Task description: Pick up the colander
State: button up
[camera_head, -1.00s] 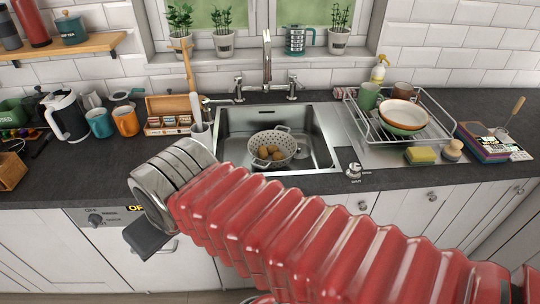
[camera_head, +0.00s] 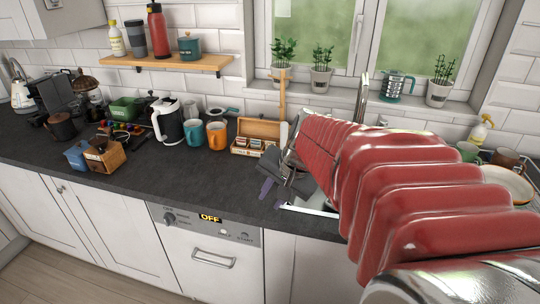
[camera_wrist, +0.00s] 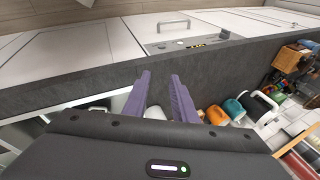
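The colander does not show in either current view; my red arm covers most of the sink in the head view. My gripper (camera_head: 266,190) has purple fingers and is over the worktop at the left edge of the sink (camera_head: 309,209). In the wrist view the two fingers (camera_wrist: 160,78) stand apart with nothing between them. They point over the dark worktop toward the cabinet fronts.
A wooden tea box (camera_head: 255,137), an orange mug (camera_head: 217,136), a teal mug (camera_head: 194,132) and a kettle (camera_head: 168,122) stand left of the sink. The worktop (camera_head: 160,178) in front of them is clear. A dish rack side with a bowl (camera_head: 508,183) is at right.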

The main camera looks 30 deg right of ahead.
jog(key=s+d+f+m, duration=0.1)
jog(key=d+f+m, duration=0.2)
jog(key=d, duration=0.7)
jog(key=s+d+f+m+t+h, duration=0.1)
jog(key=s+d+f+m, duration=0.1)
jog(key=d+f+m, duration=0.2)
jog(key=s+d+f+m, duration=0.2)
jog(key=d+m, duration=0.6)
jog(key=d, duration=1)
notch_tip(320, 180, down, 2)
jog(key=shift+s+d+f+m, duration=0.15)
jog(key=shift+s+d+m, duration=0.1)
jog(key=shift+m, duration=0.05)
jog(key=shift+f, duration=0.1)
jog(key=x, duration=0.8)
jog(key=shift+w, duration=0.25)
jog(key=shift+d+f, duration=0.1)
jog(key=shift+f, duration=0.05)
